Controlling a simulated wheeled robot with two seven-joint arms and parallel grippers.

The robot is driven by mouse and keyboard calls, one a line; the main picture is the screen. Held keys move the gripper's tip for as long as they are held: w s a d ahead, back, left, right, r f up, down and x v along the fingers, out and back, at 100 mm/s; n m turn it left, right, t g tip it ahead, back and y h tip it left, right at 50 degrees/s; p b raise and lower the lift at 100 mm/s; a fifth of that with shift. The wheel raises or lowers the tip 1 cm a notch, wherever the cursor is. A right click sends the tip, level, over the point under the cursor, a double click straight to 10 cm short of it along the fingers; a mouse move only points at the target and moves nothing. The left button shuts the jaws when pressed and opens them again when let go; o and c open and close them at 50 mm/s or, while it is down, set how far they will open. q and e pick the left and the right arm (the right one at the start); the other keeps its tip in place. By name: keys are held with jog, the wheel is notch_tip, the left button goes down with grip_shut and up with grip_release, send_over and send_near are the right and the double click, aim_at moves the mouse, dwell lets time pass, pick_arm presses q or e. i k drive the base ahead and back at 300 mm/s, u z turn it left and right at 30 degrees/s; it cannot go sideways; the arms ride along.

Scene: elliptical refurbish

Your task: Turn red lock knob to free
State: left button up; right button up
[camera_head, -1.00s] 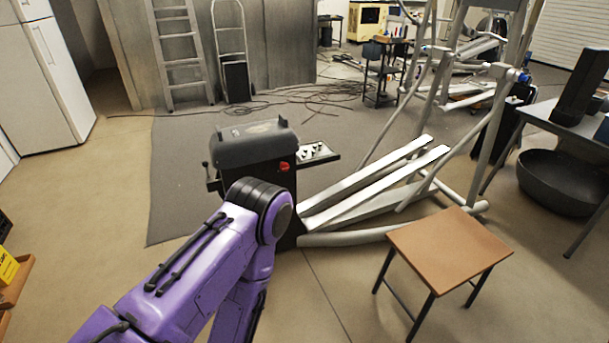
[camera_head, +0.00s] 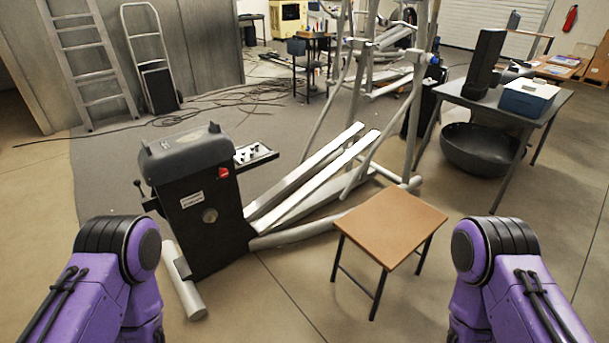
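The red lock knob (camera_head: 223,173) is on the upper right of the black front housing (camera_head: 205,215) of the elliptical trainer, just below its grey cover (camera_head: 186,150). It is small here, and its turned position cannot be made out. My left arm comes in at the lower left, in front of the housing and apart from it.
A wooden-topped stool (camera_head: 391,228) stands right of the housing. A small tray (camera_head: 253,155) with knobs sits behind the housing. The trainer's pale rails (camera_head: 312,176) run to the back right. A table (camera_head: 545,112) with a blue box (camera_head: 528,97) stands at right. Open floor lies in front.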

aim_at(223, 173)
jog(key=u, duration=0.4)
jog(key=i, duration=1.05)
jog(key=z, duration=0.25)
